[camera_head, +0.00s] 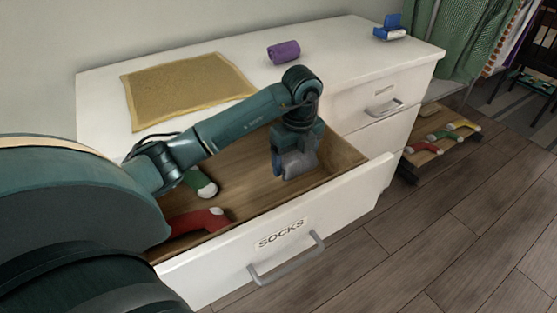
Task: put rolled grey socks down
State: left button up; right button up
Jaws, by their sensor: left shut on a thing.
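My left gripper (297,150) points down into the open drawer labelled SOCKS (281,234). It is shut on the rolled grey socks (297,166), which sit low inside the drawer, near its right part. I cannot tell if the socks touch the drawer floor. The gripper partly hides the socks. My right gripper is not in view.
A red sock (201,221) and a green sock with a white end (200,182) lie in the drawer's left part. A tan mat (188,86), a purple roll (284,51) and a blue object (391,28) are on the white dresser top (345,55).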

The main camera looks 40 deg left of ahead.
aim_at(296, 152)
pick_arm(q)
jog(key=shift+f+b, duration=0.65)
jog(key=shift+f, duration=2.45)
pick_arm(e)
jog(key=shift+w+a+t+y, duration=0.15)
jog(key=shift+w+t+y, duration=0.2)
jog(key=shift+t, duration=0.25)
pick_arm(q)
jog(key=shift+f, duration=0.1)
jog(key=shift+f, duration=0.1)
jog(key=o, duration=1)
jog(key=shift+c, duration=0.2)
jog(key=r+p, duration=0.1)
jog(key=r, duration=0.2)
jog(key=r+p, duration=0.1)
jog(key=r, duration=0.7)
jog(key=shift+s+d+r+p, duration=0.1)
jog(key=shift+d+p, duration=0.15)
jog(key=shift+p, duration=0.15)
jog(key=shift+r, duration=0.6)
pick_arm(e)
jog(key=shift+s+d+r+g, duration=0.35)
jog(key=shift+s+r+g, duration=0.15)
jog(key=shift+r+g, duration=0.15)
